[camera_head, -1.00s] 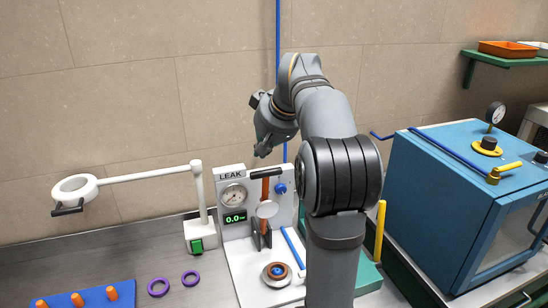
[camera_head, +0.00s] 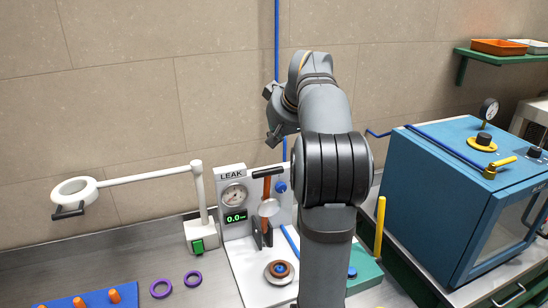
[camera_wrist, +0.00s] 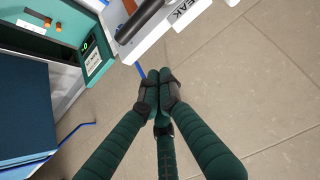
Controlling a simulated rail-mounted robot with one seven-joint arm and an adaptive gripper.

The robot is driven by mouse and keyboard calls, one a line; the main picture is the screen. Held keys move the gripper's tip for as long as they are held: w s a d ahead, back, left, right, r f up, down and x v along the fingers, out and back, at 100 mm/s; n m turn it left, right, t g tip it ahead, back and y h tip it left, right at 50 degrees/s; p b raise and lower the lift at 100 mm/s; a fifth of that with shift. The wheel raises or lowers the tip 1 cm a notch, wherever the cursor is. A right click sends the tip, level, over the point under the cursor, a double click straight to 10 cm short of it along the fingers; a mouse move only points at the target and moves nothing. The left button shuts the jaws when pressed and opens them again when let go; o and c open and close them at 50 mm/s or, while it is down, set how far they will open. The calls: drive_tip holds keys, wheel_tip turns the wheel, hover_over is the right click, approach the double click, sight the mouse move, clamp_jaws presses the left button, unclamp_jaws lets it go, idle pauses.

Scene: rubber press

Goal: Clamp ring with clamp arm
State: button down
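The clamp arm (camera_head: 265,190) is a red-brown bar with a black handle at its top and a pale round pad (camera_head: 268,207). It stands upright at the front of the LEAK tester (camera_head: 234,210). My gripper (camera_head: 273,140) is above the tester, near the handle's height or higher, and touches nothing visible. In the wrist view my gripper (camera_wrist: 159,85) has its green fingers together at the tips, empty. The black handle (camera_wrist: 145,18) shows beyond them.
A white magnifier lamp (camera_head: 75,188) stands to the left. A blue press cabinet (camera_head: 430,200) with a yellow lever stands right. My arm covers part of the tester's right side.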

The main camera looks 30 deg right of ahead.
wheel_tip(320, 180, down, 7)
drive_tip(key=p, duration=0.1)
drive_tip(key=shift+w+r, duration=0.2)
drive_tip(key=shift+w, duration=0.15)
drive_tip(key=shift+s, duration=0.1)
drive_tip(key=shift+d, duration=0.1)
